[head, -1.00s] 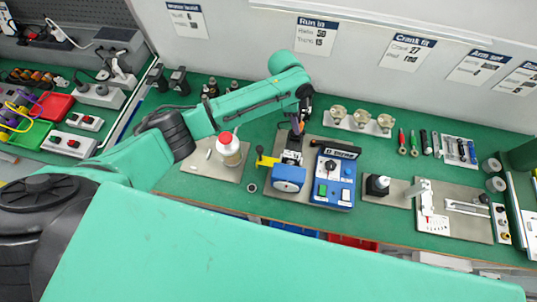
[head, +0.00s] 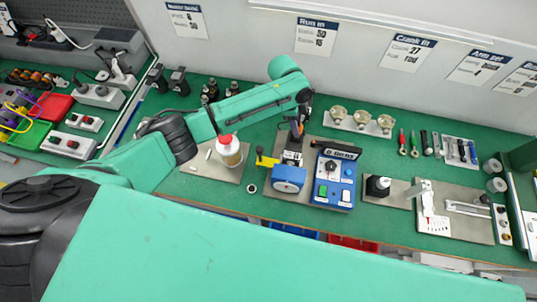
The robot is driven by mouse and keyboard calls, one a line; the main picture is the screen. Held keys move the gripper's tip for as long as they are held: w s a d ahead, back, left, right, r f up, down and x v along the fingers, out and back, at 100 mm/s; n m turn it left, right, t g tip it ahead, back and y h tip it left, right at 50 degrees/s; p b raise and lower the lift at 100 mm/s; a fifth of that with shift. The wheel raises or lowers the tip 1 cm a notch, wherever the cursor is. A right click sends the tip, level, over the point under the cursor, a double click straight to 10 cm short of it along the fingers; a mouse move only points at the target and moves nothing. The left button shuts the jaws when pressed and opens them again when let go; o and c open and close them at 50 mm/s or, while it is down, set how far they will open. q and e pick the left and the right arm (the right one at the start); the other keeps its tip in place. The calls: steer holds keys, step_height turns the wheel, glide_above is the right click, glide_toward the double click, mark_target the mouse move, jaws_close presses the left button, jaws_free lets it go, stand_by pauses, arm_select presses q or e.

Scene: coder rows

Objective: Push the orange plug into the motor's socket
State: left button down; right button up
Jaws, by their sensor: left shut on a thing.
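The blue motor (head: 288,178) sits on a grey plate in the middle of the bench, with a pale and black block (head: 292,157) just behind it. My left gripper (head: 296,138) points down right above this block. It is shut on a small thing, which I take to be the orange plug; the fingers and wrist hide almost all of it. The socket is too small and too covered to make out, so I cannot tell whether plug and socket touch. My right gripper is out of view.
A blue control box (head: 334,182) stands close to the motor's right, and a yellow-handled part (head: 267,161) to its left. A white bottle with a red cap (head: 228,152) stands further left. Small free green areas lie around the plates.

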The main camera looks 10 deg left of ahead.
arm_select(q)
steer(key=shift+f, duration=0.3)
stand_by(0.4)
stand_by(0.3)
steer(key=shift+f, duration=0.25)
steer(key=c, duration=0.5)
jaws_free()
steer(key=shift+r, duration=0.1)
steer(key=p+v, duration=0.2)
steer(key=d+p+v, duration=0.1)
steer(key=p+v, duration=0.2)
steer(key=shift+d, duration=0.1)
